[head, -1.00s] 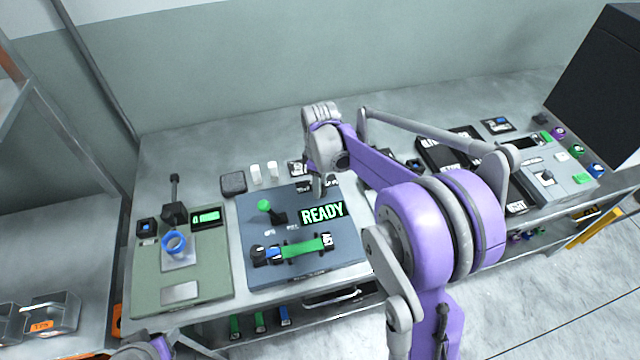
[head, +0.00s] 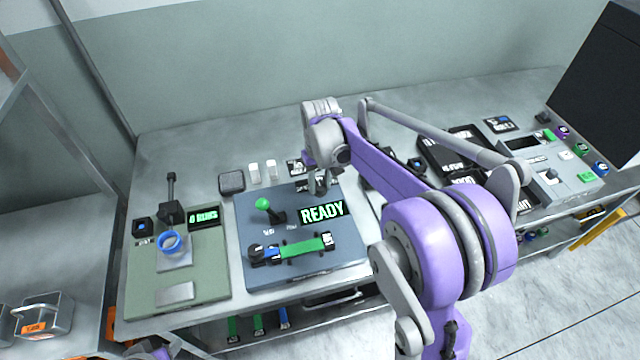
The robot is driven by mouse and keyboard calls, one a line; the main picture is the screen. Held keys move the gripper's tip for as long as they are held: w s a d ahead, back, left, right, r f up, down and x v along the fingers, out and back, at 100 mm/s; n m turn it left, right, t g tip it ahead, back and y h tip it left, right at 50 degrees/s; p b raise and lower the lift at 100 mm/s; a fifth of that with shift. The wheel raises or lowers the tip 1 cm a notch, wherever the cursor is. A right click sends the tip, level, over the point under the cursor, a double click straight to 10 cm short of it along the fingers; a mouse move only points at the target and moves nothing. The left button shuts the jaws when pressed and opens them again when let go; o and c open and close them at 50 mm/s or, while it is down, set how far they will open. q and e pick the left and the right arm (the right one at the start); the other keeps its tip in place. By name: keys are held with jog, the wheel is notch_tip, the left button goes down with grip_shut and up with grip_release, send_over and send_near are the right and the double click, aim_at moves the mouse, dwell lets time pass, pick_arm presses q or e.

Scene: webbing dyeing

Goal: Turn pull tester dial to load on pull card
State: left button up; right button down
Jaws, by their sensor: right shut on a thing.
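The pull tester (head: 345,262) is a blue-grey box on the bench with a lit green READY display (head: 322,212). A green strap (head: 304,246) lies along its front between clamps, with a blue piece at its left end. A green-knobbed lever (head: 265,205) stands on its left part. My right gripper (head: 319,187) points down at the tester's back edge, above the display, and is shut on the dial, which is mostly hidden by the fingers.
A green device (head: 200,276) with a black post, blue ring (head: 170,243) and small display stands left of the tester. White blocks (head: 254,170) and a dark box (head: 231,181) lie behind. Black trays (head: 450,150) and a grey control box (head: 560,175) are to the right.

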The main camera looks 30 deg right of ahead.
aim_at(320, 187)
jog(key=m, duration=0.4)
jog(key=shift+m+b, duration=0.3)
jog(key=shift+m, duration=1.8)
jog(key=shift+c, duration=2.4)
grip_release()
notch_tip(320, 187, up, 11)
jog(key=shift+f, duration=0.15)
